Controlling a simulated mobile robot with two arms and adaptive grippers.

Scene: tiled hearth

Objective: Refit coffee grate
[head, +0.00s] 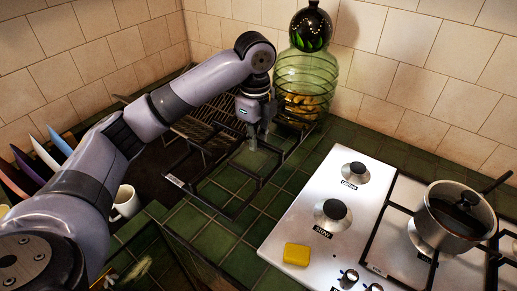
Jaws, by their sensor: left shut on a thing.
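A black grate (203,200) with a small white tag at its left corner is over the green tiled counter, left of the hob. I cannot tell whether it touches the tiles. My left gripper (260,136) points down at the grate's far side and is shut on it; the fingertips are small and partly unclear. The coffee burner (355,172) on the white hob (300,226) is bare. The larger burner (333,212) in front of it, which seems labelled stew, is bare too. My right gripper is out of view.
A yellow sponge (297,254) lies on the hob's near left corner. A pot (458,217) stands on the right side, by another black grate (375,232). A green glass jar (306,85) stands in the back corner. A white mug (126,203) and plates (45,154) are at left.

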